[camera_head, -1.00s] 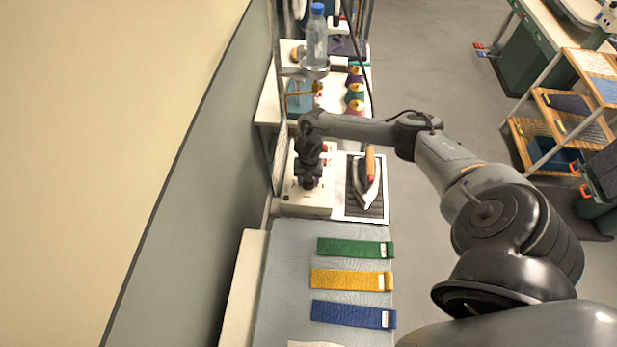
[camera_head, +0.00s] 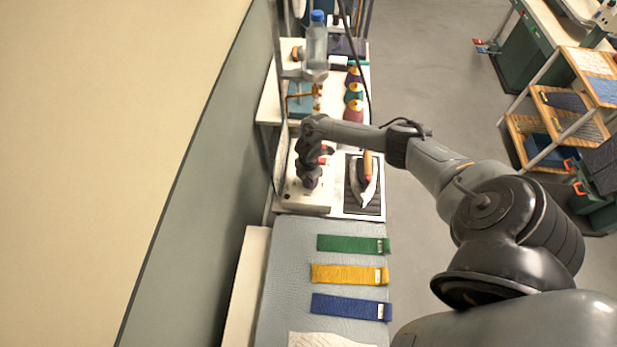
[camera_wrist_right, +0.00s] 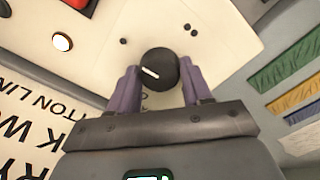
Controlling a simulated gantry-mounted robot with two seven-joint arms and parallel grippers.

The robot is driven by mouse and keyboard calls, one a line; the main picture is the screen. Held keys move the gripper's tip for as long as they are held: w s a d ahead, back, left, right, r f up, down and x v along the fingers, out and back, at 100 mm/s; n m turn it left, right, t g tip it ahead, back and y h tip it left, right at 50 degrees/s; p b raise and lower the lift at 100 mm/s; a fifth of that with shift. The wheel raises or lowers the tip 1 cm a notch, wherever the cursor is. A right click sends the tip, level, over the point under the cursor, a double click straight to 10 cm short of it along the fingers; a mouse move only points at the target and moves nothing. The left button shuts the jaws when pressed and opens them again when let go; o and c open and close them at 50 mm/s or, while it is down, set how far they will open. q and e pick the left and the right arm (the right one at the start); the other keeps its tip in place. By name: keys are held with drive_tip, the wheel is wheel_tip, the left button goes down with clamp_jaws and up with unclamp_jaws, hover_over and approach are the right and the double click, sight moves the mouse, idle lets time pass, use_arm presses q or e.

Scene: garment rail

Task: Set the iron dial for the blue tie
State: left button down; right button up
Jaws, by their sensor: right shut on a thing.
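The dial (camera_wrist_right: 160,68) is a round black knob with a short white mark on its left half in the right wrist view. It sits on a pale panel (camera_wrist_right: 215,40). My right gripper (camera_wrist_right: 158,84) is shut on the dial, with a purple-grey finger on each side. In the head view this gripper (camera_head: 311,180) reaches down over the panel, and the dial is hidden. The iron (camera_head: 365,185) stands on a dark ribbed rest to the right. The blue tie (camera_head: 350,307) lies flat on the grey board, nearest of three strips. My left gripper is not in view.
Black lettering (camera_wrist_right: 45,110), upside down and partly cut off, and a round lamp (camera_wrist_right: 62,42) lie left of the dial. Green (camera_head: 350,244) and yellow (camera_head: 345,274) strips lie beside the blue tie. A bottle (camera_head: 316,50) stands behind. A wall runs along the left.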

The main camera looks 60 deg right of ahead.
drive_tip(key=shift+m, duration=0.3)
drive_tip(key=o, duration=1)
drive_tip(key=shift+o, duration=0.2)
wheel_tip(320, 180, up, 11)
drive_tip(key=shift+s+f, duration=0.1)
drive_tip(key=shift+f, duration=0.05)
idle(0.4)
